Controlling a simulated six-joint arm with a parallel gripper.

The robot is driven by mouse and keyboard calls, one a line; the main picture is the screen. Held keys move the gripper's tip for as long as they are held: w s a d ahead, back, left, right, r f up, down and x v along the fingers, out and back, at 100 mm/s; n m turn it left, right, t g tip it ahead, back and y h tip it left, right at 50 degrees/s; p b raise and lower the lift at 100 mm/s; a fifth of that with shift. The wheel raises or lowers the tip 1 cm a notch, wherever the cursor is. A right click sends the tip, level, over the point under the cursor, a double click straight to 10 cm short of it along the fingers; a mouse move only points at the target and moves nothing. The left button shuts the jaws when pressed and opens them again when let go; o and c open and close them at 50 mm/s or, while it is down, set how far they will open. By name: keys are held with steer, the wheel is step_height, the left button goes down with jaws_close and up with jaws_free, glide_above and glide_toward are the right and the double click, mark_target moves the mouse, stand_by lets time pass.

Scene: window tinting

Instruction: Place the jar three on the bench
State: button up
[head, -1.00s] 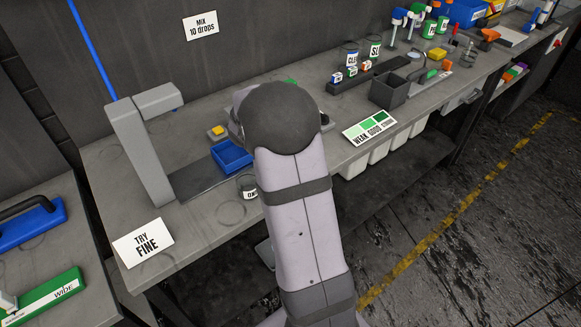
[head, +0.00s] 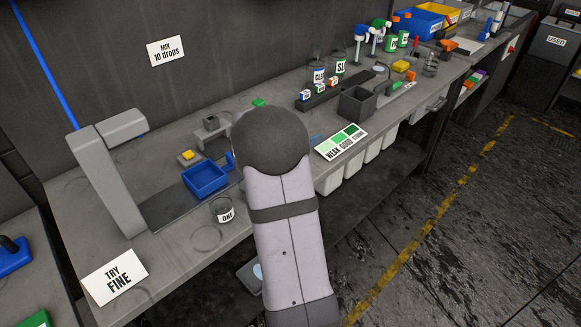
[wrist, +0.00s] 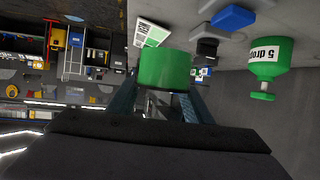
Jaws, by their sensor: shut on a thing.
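My gripper (wrist: 155,98) shows in the wrist view, its fingers closed on the sides of a green cylinder (wrist: 163,68). No label shows on its visible side, so I cannot tell from the frames whether it is jar three. In the head view my own arm hides the gripper and what it holds. The grey bench (head: 165,262) runs along the wall. A clear jar marked ONE (head: 226,215) stands on it, near the front edge. No jar marked three is readable.
A blue tray (head: 205,180) lies behind jar ONE, beside a grey upright stand (head: 105,180). A TRY FINE card (head: 115,277) stands at the front left. A green shade card (head: 341,141) and dark bin (head: 357,103) are to the right. A green "5 drops" bottle (wrist: 268,60) shows in the wrist view.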

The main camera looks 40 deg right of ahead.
steer(key=shift+f, duration=3.95)
steer(key=shift+f, duration=0.15)
steer(key=o, duration=0.8)
steer(key=v, duration=1.2)
steer(key=shift+b, duration=0.4)
